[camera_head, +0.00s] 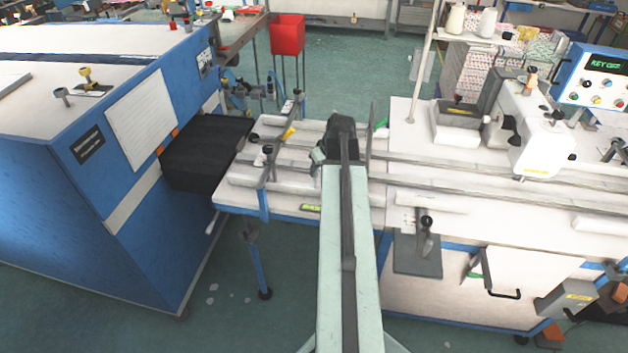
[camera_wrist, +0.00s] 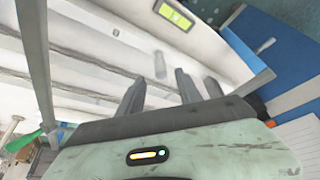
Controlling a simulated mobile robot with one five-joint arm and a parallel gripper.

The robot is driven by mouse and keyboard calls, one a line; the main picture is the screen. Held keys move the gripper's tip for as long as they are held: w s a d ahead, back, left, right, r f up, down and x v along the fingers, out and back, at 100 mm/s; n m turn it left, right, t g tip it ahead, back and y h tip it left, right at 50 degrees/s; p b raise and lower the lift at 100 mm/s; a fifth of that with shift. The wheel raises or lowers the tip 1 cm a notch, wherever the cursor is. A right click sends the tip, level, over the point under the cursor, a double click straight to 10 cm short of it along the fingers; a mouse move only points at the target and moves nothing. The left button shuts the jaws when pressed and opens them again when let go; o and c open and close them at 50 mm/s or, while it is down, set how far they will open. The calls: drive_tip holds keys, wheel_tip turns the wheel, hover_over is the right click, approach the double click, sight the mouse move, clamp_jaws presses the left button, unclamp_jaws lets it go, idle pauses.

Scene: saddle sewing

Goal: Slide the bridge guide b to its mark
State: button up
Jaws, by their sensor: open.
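My gripper (camera_head: 341,132) is over the right part of the white bridge table (camera_head: 240,197); its fingertips are hidden in the head view. In the wrist view my gripper (camera_wrist: 160,92) has dark fingers spread apart, with nothing between them. A small grey peg (camera_wrist: 160,65) shows beyond the fingertips, apart from them. On the bridge's left part are a crossbar with a dark knob (camera_head: 266,151) and a smaller knobbed fitting (camera_head: 289,107) behind it. I cannot tell which part is bridge guide b, and I cannot make out its mark.
A blue cabinet (camera_head: 150,235) with a black chute (camera_head: 205,152) stands left of the bridge. The sewing table with a white machine (camera_head: 543,140) stands right. A thin grey upright (camera_head: 371,135) and a green piece (camera_head: 381,123) are close right of my gripper. Long rails cross the tabletop.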

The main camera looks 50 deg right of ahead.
sight(317, 183)
drive_tip(key=b+x, duration=0.4)
drive_tip(key=x, duration=0.2)
drive_tip(key=shift+f, duration=0.1)
clamp_jaws()
drive_tip(key=d, duration=0.1)
drive_tip(key=w+d, duration=0.1)
drive_tip(key=shift+w+d, duration=0.3)
unclamp_jaws()
